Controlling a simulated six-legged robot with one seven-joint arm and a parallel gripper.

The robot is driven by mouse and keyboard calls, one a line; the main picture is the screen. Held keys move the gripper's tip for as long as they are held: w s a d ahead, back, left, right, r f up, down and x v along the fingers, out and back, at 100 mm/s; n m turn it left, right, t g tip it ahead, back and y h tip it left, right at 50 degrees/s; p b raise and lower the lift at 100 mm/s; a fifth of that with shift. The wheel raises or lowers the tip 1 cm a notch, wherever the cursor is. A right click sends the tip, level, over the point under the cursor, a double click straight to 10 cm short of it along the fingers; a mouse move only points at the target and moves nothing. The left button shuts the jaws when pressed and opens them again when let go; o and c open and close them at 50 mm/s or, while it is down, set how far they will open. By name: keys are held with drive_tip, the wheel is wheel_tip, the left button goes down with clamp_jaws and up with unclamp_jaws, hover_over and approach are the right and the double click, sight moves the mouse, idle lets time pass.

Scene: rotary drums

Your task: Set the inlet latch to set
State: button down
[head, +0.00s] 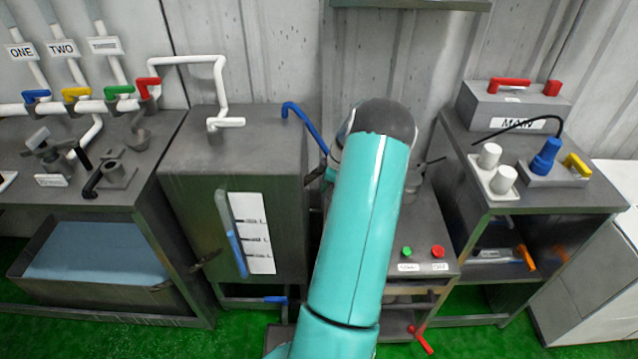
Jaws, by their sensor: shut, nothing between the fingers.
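I cannot pick out the inlet latch for sure; no readable label names it. My teal arm covers the middle of the head view and hides much of the central machine bench (425,225). Small dark parts show on both sides of the arm's dark joint, and I cannot tell what they are. My gripper is not seen; it is hidden behind the arm.
The tank has a level gauge (232,235) and a white pipe (220,85) on top. Coloured valves (76,94) line the left wall. Green and red buttons (423,251) sit on the central bench. The right table (540,200) holds a MAIN box (515,105) and plugs.

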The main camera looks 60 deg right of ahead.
sight(332, 189)
drive_tip(key=shift+s, duration=0.15)
drive_tip(key=shift+s, duration=0.1)
drive_tip(key=s+n, duration=0.1)
drive_tip(key=s+d+n, duration=0.1)
drive_tip(key=shift+s+n+y, duration=0.2)
drive_tip(key=shift+n+y, duration=0.2)
drive_tip(key=shift+s+d+r, duration=0.1)
drive_tip(key=shift+s, duration=0.3)
drive_tip(key=shift+w, duration=0.1)
